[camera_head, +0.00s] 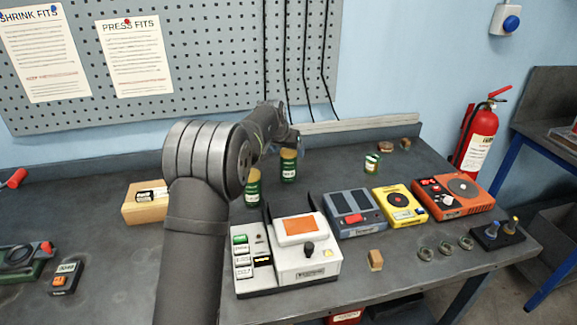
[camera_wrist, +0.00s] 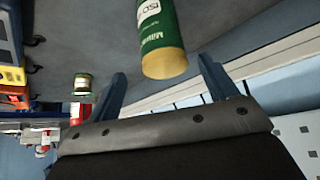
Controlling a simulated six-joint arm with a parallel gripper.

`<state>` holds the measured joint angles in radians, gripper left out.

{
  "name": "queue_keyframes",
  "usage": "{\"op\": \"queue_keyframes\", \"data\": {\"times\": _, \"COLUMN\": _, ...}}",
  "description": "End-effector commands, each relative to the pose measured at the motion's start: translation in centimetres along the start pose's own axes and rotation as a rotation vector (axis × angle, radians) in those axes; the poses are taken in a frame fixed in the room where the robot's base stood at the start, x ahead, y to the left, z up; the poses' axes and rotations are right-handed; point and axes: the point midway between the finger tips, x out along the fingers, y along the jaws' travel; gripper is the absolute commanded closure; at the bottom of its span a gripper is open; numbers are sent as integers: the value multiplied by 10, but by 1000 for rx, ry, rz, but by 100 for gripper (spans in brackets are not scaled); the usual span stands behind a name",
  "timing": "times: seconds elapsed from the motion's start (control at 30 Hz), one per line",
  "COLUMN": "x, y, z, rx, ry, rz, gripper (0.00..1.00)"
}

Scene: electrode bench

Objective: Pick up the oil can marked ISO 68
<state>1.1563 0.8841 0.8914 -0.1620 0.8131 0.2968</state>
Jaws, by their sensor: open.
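Two tall green oil cans with pale labels and yellowish tops stand on the bench in the head view, a rear one (camera_head: 288,165) and a front-left one (camera_head: 252,188). Their lettering is too small to read there. My gripper (camera_head: 294,140) is close above the rear can, and my arm partly hides this area. In the wrist view, a green can (camera_wrist: 162,35) is between and beyond the open blue fingers of my gripper (camera_wrist: 162,68). Its label shows "ISO", but the number is not readable. I see no grip on it.
A shorter green can (camera_head: 372,163) stands to the right. Grey, yellow (camera_head: 400,205) and orange (camera_head: 453,197) devices line the bench, with a white control box (camera_head: 305,262) in front. The pegboard (camera_head: 215,60) rises behind.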

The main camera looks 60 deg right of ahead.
Motion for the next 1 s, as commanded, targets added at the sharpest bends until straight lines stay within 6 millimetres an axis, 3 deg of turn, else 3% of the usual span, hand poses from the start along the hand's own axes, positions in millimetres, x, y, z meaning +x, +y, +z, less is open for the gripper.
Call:
{"op": "queue_keyframes", "data": {"times": 0.27, "x": 20, "y": -1, "z": 2, "rx": -1, "ry": -2, "rz": 0, "gripper": 21}}
{"op": "queue_keyframes", "data": {"times": 0.6, "x": 62, "y": -5, "z": 6, "rx": -1, "ry": 0, "rz": -2, "gripper": 21}}
{"op": "queue_keyframes", "data": {"times": 0.87, "x": 63, "y": -5, "z": 5, "rx": -1, "ry": 1, "rz": -2, "gripper": 21}}
{"op": "queue_keyframes", "data": {"times": 1.0, "x": 63, "y": -5, "z": 5, "rx": -1, "ry": 1, "rz": -2, "gripper": 45}}
